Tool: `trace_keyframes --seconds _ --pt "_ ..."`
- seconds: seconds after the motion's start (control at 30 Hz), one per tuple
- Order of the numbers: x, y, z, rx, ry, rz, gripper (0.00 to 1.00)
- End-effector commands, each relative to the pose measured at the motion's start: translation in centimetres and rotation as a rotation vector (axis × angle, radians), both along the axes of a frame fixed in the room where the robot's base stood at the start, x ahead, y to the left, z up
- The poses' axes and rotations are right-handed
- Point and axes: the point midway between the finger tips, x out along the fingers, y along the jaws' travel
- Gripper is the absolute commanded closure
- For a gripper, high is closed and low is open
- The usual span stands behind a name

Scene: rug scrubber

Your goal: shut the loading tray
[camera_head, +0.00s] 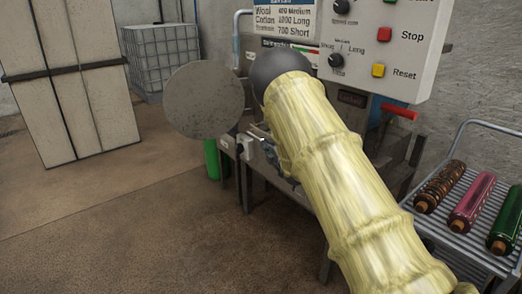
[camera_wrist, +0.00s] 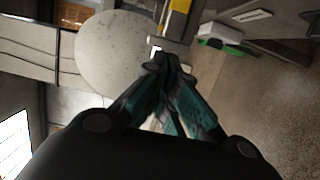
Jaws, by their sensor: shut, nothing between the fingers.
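My gripper (camera_wrist: 170,68) shows in the wrist view with its dark teal fingers together and nothing between them. Its tips are close to a grey metal edge with a yellow part (camera_wrist: 178,22); I cannot tell whether they touch. In the head view my pale-sleeved arm covers much of the machine (camera_head: 352,97), and the gripper is mostly hidden behind it. A round grey disc (camera_head: 203,99) stands out at the machine's left; it also shows in the wrist view (camera_wrist: 115,50). I cannot clearly make out the loading tray; part of the machine front is hidden by my arm.
A control panel (camera_head: 385,40) with knobs and buttons is above the arm. A red handle (camera_head: 400,111) sticks out at right. A rack (camera_head: 473,232) holds coloured rollers at the right. A green cylinder (camera_head: 211,158) stands below the disc.

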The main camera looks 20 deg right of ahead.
Motion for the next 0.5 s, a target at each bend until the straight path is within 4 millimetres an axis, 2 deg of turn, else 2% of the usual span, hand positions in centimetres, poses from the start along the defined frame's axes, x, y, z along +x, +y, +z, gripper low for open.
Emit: trace_keyframes --seconds 0.5 --pt "0.17 -0.58 0.06 0.000 -0.001 0.000 1.00"
